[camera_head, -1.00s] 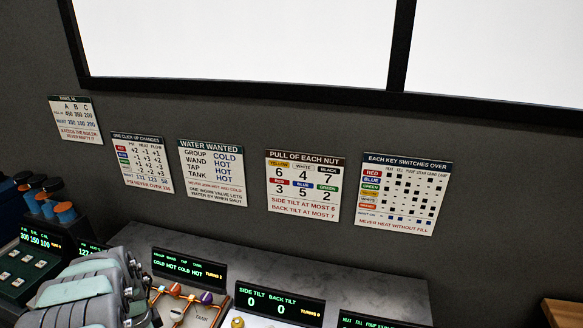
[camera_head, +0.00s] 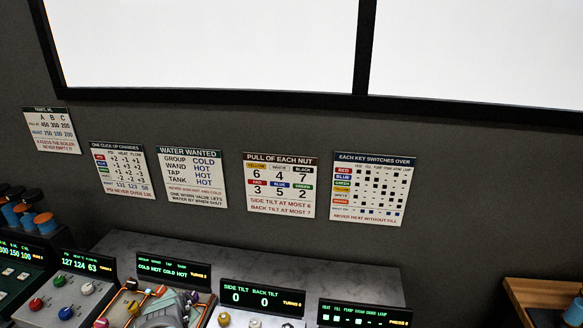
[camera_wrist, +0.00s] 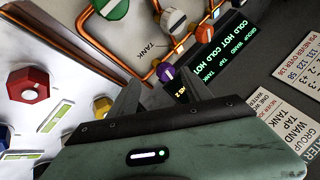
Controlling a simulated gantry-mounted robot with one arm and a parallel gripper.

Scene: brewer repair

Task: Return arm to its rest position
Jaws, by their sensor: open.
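My gripper (camera_wrist: 155,88) shows in the wrist view with its two grey fingers apart and nothing between them. It is over the bench controls, with a purple knob (camera_wrist: 165,78) seen just beyond the fingers and copper pipes (camera_wrist: 146,12) past it. In the head view only part of my arm (camera_head: 165,312) shows at the bottom edge, in front of the valve panel. The fingertips are hard to make out there. I cannot tell how far the fingers are from the panel.
The valve display (camera_head: 173,269) reads COLD HOT COLD HOT. The tilt display (camera_head: 262,297) reads 0 and 0. A lit key display (camera_head: 365,314) is to its right. Placards line the wall.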

